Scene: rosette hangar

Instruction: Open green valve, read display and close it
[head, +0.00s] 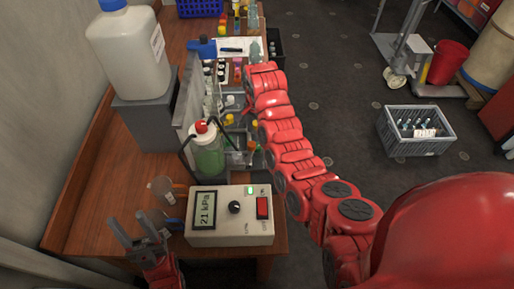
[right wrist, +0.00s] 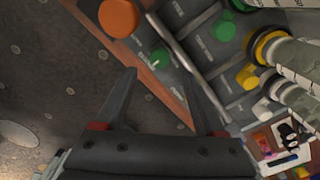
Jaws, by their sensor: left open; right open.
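The display (head: 205,208) on a beige box reads "21 kPa". In the right wrist view a small green knob with a pale mark (right wrist: 160,57) sits just beyond and between the open, empty fingertips of my right gripper (right wrist: 160,78). I cannot tell how far apart they are. Another green knob (right wrist: 222,30) is on the grey panel (right wrist: 205,62). Which one is the green valve is not clear. In the head view my red right arm hides the right gripper. My left gripper (head: 138,232) is open and empty, left of the display box.
The box has a black dial (head: 235,207) and a red switch (head: 263,207). An orange knob (right wrist: 118,17) and yellow knobs (right wrist: 248,76) are near the green ones. A grey crate (head: 418,146) is on the floor.

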